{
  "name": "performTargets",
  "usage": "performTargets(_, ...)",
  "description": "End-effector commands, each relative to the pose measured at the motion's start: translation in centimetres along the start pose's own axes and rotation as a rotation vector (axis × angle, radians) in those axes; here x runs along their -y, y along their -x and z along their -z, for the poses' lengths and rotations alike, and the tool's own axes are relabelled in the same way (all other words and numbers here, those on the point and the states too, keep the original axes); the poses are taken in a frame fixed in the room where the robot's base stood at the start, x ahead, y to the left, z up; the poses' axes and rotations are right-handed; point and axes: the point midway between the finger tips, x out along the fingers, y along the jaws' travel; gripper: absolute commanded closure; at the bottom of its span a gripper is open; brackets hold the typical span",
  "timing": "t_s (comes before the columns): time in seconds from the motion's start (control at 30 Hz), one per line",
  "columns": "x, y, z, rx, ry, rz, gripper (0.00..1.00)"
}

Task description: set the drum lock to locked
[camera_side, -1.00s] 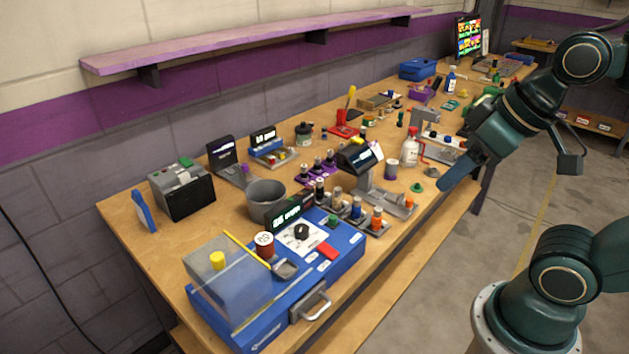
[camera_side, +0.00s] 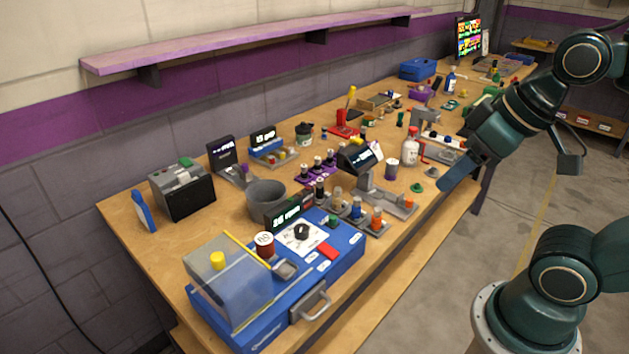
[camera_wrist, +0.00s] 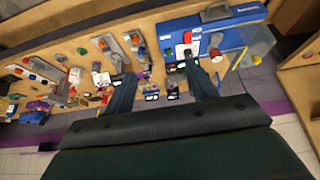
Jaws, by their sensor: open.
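A blue machine (camera_side: 345,250) stands at the near end of the bench, with a clear cover (camera_side: 225,285) over a yellow knob (camera_side: 217,260). On its top are a black dial (camera_side: 302,231) on a white plate, a red block (camera_side: 327,251) and a dark red drum (camera_side: 264,245) with a pale round label. Which part is the drum lock, and its setting, I cannot tell. My gripper (camera_side: 455,182) is open and empty, off the bench's front edge, well apart from the machine. In the wrist view, my gripper (camera_wrist: 160,72) has its fingers apart; the blue machine (camera_wrist: 228,38) is at upper right.
A grey handle (camera_side: 313,303) sticks out of the machine's front. A grey cup (camera_side: 264,198) and a lit display (camera_side: 288,213) stand behind it. Several small bottles and a dark-headed stand (camera_side: 365,180) crowd the bench (camera_side: 130,215) to the right.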

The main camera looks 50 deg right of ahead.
Motion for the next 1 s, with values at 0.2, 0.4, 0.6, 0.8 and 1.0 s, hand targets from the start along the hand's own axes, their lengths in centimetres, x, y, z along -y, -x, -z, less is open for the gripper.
performTargets(0.2,0.0,0.0,0.1,0.001,0.001,0.0,0.61)
performTargets(0.4,0.0,-0.1,0.9,0.02,0.011,0.001,0.61)
performTargets(0.6,0.1,-0.7,3.0,0.075,0.037,0.003,0.61)
performTargets(0.8,0.2,-2.1,6.1,0.149,0.076,0.008,0.61)
performTargets(1.0,0.3,-4.2,9.1,0.225,0.117,0.016,0.61)
